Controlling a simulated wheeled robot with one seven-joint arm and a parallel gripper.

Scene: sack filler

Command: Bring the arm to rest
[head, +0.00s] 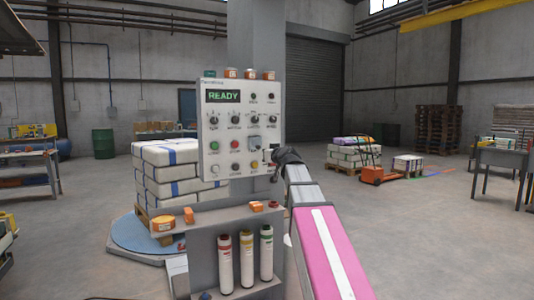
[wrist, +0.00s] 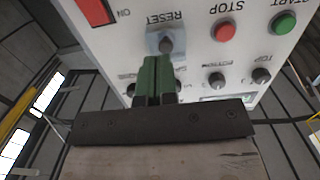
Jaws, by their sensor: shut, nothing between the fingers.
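My arm, pink and grey, reaches from the lower right of the head view up to the control panel (head: 243,98). Its dark end, my gripper (head: 272,161), is at the panel's lower right edge. In the wrist view my gripper (wrist: 158,62) has its green fingers together with nothing between them. The fingertips are close to the grey knob (wrist: 166,45) under the RESET label. I cannot tell whether they touch it. The red STOP button (wrist: 222,32) and green START button (wrist: 284,23) lie to the right. The panel's display (head: 223,96) reads READY.
Below the panel is a grey shelf (head: 215,214) with small orange items and several capped tubes. Stacked white sacks (head: 172,172) stand left of the panel's post. An orange pallet truck (head: 373,175) and a work table (head: 502,158) stand right. Much floor at right is clear.

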